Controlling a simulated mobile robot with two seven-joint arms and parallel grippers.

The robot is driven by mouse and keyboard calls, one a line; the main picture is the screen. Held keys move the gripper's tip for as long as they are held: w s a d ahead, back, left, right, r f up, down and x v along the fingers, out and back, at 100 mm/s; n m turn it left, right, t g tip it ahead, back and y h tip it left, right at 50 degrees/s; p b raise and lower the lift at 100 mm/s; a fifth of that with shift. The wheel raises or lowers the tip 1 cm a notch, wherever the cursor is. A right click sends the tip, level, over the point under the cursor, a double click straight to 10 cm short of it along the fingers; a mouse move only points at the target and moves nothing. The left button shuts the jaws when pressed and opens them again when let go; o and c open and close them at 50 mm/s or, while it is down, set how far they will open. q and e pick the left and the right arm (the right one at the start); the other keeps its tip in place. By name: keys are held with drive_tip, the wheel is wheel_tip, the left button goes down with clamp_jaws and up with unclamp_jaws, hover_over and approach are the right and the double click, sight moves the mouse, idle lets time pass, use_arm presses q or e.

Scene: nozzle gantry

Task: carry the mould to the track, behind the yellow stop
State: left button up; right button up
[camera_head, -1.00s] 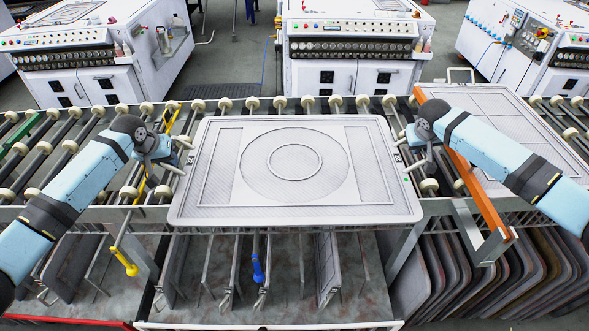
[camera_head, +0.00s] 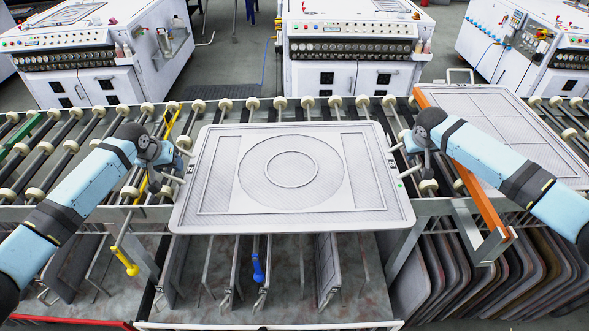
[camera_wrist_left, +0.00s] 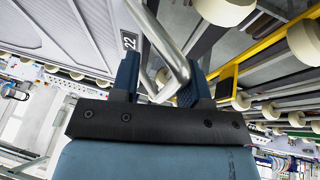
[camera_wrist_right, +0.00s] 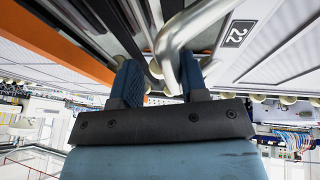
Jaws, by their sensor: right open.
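The mould (camera_head: 352,205) is a flat grey frame with a mesh face and a round ring pattern. It lies over the front of the roller track (camera_head: 60,150), its near edge overhanging the front rail. A yellow bar (camera_head: 172,122), likely the yellow stop, stands left of the mould. My left gripper (camera_head: 180,158) is at the mould's left handle; in the left wrist view the fingers (camera_wrist_left: 158,88) stand apart with the bent handle bar (camera_wrist_left: 172,55) between them. My right gripper (camera_head: 410,150) is open at the right handle; its fingers (camera_wrist_right: 160,82) straddle the bar (camera_wrist_right: 170,42).
An orange bar (camera_head: 480,200) crosses the track at right, beside another grey panel (camera_head: 500,105). Below are a rack with upright plates (camera_head: 328,270), a blue handle (camera_head: 257,268) and stacked dark panels (camera_head: 470,275). White machines (camera_head: 350,50) stand behind. Rollers left of the yellow bar are clear.

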use_arm(q)
drive_tip(key=o, duration=0.8)
drive_tip(key=shift+d+r, duration=0.1)
drive_tip(key=v, duration=1.2)
use_arm(e)
drive_tip(key=shift+s, duration=0.1)
